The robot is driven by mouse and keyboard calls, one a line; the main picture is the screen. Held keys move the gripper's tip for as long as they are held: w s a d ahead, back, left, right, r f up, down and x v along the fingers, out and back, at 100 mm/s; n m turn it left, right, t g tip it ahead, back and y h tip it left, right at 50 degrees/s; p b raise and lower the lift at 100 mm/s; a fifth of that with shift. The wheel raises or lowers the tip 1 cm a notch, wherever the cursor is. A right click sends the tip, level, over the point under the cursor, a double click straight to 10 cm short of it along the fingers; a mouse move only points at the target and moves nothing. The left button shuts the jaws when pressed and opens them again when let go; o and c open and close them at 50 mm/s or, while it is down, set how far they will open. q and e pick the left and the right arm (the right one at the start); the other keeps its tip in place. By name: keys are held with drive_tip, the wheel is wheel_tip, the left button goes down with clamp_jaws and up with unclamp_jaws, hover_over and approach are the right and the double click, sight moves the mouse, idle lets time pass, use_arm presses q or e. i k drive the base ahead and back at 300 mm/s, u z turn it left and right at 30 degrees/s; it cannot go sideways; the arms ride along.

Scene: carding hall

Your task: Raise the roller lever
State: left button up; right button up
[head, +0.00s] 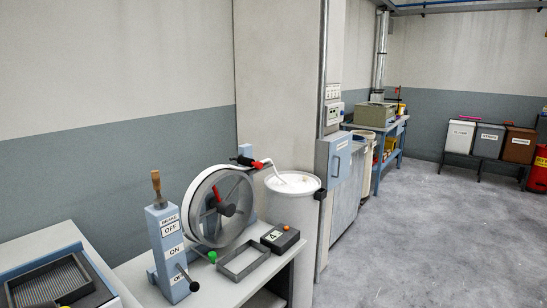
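A blue upright lever box (166,240) with a wooden handle (156,184) on top stands at the left end of the bench. A dark lever (186,277) with a black knob points down and right at the lowest label. To its right is a drum wheel (222,208) with a red-handled crank inside. A black and red lever (250,162) sits at the top of the wheel's stand. I cannot tell which lever is called the roller lever.
On the bench (228,288) are an empty dark tray (244,261) and a black box (279,238) with an orange button. A white barrel (293,215) stands behind. A blue-framed unit (58,280) is at far left. Open grey floor (430,225) lies right.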

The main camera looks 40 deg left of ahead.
sight(251, 162)
drive_tip(key=u, duration=0.7)
drive_tip(key=i, duration=1.45)
drive_tip(key=u, duration=1.2)
